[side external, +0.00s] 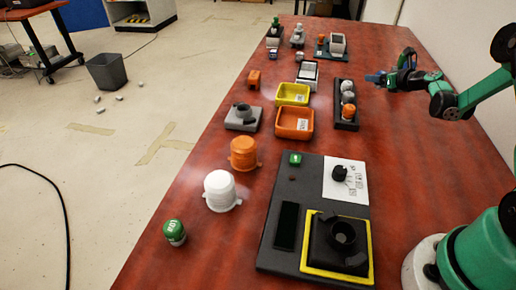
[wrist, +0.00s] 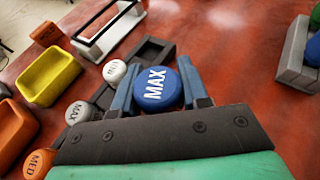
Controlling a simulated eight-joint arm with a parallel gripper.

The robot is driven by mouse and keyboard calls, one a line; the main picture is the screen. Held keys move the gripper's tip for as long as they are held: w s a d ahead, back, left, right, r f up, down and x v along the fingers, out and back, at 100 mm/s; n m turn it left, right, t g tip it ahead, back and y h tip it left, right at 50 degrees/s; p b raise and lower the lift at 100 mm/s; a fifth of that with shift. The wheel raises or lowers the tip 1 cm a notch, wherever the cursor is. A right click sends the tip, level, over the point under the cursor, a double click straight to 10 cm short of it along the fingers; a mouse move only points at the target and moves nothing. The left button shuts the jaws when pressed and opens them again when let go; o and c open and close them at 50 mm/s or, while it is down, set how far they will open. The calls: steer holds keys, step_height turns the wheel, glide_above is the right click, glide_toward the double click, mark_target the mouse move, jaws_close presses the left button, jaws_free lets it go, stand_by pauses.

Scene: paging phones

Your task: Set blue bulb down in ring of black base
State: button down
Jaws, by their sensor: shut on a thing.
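The blue bulb (wrist: 156,89), a round cap marked MAX, sits between the two fingers of my gripper (wrist: 158,92) in the wrist view. My gripper (side external: 378,78) is shut on it above the table, right of the bulb rack, in the side view; the bulb is hardly visible there. A black base (side external: 322,248) with a raised black ring (side external: 342,234) lies inside a yellow square border on the dark panel, near the front of the side view. The ring looks empty. My gripper is far behind it. The black base is not in the wrist view.
A dark rack (side external: 346,125) holds grey and orange bulbs close to my gripper. A yellow bin (side external: 293,94) and an orange bin (side external: 294,123) stand left of it. A grey base with a dark ring (side external: 243,115) stands farther left. Bare table lies between gripper and panel.

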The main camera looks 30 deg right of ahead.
mark_target(369, 102)
steer(key=shift+f, duration=2.7)
steer(key=c, duration=0.7)
jaws_free()
steer(key=shift+f, duration=0.1)
